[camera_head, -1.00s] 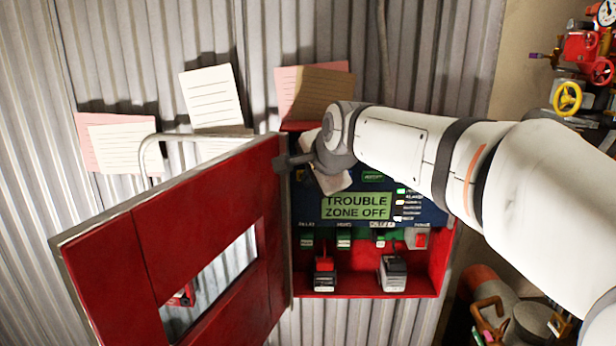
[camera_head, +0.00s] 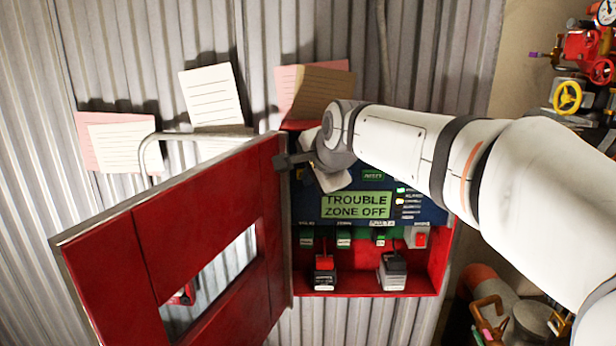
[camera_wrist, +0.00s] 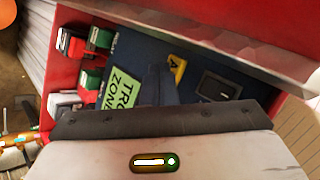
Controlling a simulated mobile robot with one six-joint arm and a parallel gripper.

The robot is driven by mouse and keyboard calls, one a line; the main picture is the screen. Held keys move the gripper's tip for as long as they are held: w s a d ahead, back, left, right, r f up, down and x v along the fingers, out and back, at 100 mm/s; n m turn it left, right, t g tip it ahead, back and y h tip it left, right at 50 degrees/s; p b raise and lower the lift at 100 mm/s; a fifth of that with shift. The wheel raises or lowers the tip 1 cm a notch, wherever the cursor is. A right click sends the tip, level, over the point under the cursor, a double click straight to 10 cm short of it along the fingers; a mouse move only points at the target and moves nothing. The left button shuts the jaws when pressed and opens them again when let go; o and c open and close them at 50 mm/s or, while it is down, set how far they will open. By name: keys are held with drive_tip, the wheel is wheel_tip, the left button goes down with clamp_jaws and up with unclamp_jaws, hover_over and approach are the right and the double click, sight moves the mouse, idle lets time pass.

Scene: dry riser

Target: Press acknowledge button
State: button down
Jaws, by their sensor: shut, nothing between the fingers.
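The open red cabinet holds a blue control panel (camera_head: 428,212) with a green display (camera_head: 356,205) reading "TROUBLE ZONE OFF". In the wrist view, a small yellow button (camera_wrist: 176,69) with a dark mark sits on the panel, between the green display (camera_wrist: 124,88) and a dark framed rectangle (camera_wrist: 218,86). I cannot read which control is labelled acknowledge. My gripper (camera_wrist: 157,78) is shut and empty, its dark fingers over the panel just beside the yellow button. I cannot tell whether they touch the panel.
The red cabinet door (camera_head: 190,235) stands open to the left. Two breaker-like blocks, one red and black (camera_head: 325,272) and one grey (camera_head: 393,272), sit in the cabinet's lower part. Paper notes (camera_head: 212,98) hang above. Valves (camera_head: 568,98) stand at the right.

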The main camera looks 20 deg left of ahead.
drive_tip(key=shift+s+d, duration=0.2)
drive_tip(key=shift+s, duration=0.55)
drive_tip(key=shift+s+d+b, duration=0.2)
drive_tip(key=shift+s+b, duration=0.2)
drive_tip(key=shift+s, duration=0.4)
drive_tip(key=shift+s+d+b, duration=0.15)
drive_tip(key=shift+s+b, duration=0.25)
drive_tip(key=shift+s, duration=0.45)
drive_tip(key=shift+s+d+b, duration=0.2)
drive_tip(key=shift+s+b, duration=0.2)
drive_tip(key=shift+s, duration=0.4)
